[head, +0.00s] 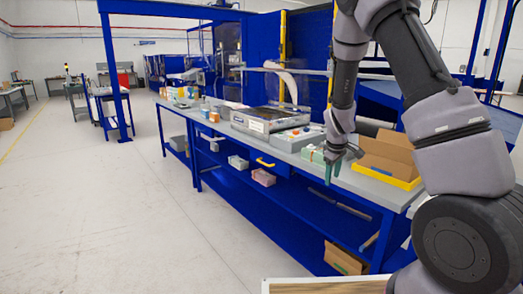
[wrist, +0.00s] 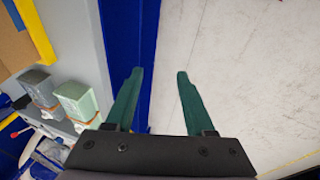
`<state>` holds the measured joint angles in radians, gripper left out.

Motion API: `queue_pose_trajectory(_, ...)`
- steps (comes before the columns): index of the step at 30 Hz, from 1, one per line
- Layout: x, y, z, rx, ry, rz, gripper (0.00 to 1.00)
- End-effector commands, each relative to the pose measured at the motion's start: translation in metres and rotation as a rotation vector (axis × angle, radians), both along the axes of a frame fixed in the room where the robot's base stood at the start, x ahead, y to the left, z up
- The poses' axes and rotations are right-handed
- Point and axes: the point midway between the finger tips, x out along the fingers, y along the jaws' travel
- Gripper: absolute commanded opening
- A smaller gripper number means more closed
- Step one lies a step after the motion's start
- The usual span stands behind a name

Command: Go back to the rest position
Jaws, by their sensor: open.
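My gripper (head: 333,170) hangs from my arm at the front edge of the grey-topped blue workbench (head: 388,190) in the head view. In the wrist view its two green fingers (wrist: 161,95) are spread apart with nothing between them. Below them show the blue bench edge and bare pale floor. My arm reaches in from the right of the head view, bent downward at the wrist.
An open cardboard box (head: 392,152) in a yellow tray stands right of my gripper. Pale green and grey containers (wrist: 75,100) stand on the bench near the fingers. A grey machine (head: 268,120) stands farther left. The floor (head: 120,220) at left is clear.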

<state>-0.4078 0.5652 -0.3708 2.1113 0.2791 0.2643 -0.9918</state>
Motion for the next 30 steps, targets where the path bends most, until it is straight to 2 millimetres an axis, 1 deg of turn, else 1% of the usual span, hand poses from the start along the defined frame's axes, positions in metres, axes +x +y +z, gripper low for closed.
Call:
queue_pose_trajectory(1, -0.005, 0.001, 0.028, 0.054, -0.022, -0.055, 0.54)
queue_pose_trajectory(3, -0.016, 0.004, 0.061, 0.123, -0.039, -0.132, 0.54)
queue_pose_trajectory(5, -0.026, 0.006, 0.089, 0.181, -0.055, -0.196, 0.54)
queue_pose_trajectory(6, -0.035, 0.007, 0.106, 0.217, -0.062, -0.234, 0.54)
queue_pose_trajectory(8, -0.048, 0.007, 0.133, 0.271, -0.077, -0.295, 0.54)
queue_pose_trajectory(9, -0.058, 0.008, 0.15, 0.305, -0.084, -0.332, 0.54)
queue_pose_trajectory(11, -0.073, 0.007, 0.174, 0.354, -0.096, -0.387, 0.54)
queue_pose_trajectory(12, -0.084, 0.008, 0.19, 0.386, -0.105, -0.423, 0.54)
queue_pose_trajectory(14, -0.102, 0.007, 0.212, 0.429, -0.116, -0.475, 0.54)
queue_pose_trajectory(15, -0.114, 0.007, 0.226, 0.458, -0.125, -0.51, 0.54)
queue_pose_trajectory(17, -0.134, 0.006, 0.244, 0.497, -0.137, -0.56, 0.54)
queue_pose_trajectory(18, -0.147, 0.007, 0.256, 0.523, -0.145, -0.594, 0.54)
queue_pose_trajectory(20, -0.168, 0.006, 0.272, 0.556, -0.158, -0.643, 0.54)
queue_pose_trajectory(21, -0.182, 0.006, 0.281, 0.579, -0.167, -0.677, 0.54)
queue_pose_trajectory(23, -0.204, 0.006, 0.293, 0.609, -0.181, -0.725, 0.54)
queue_pose_trajectory(24, -0.217, 0.005, 0.3, 0.627, -0.19, -0.758, 0.54)
queue_pose_trajectory(27, -0.247, 0.006, 0.311, 0.663, -0.212, -0.827, 0.54)
queue_pose_trajectory(30, -0.269, 0.006, 0.316, 0.688, -0.229, -0.882, 0.54)
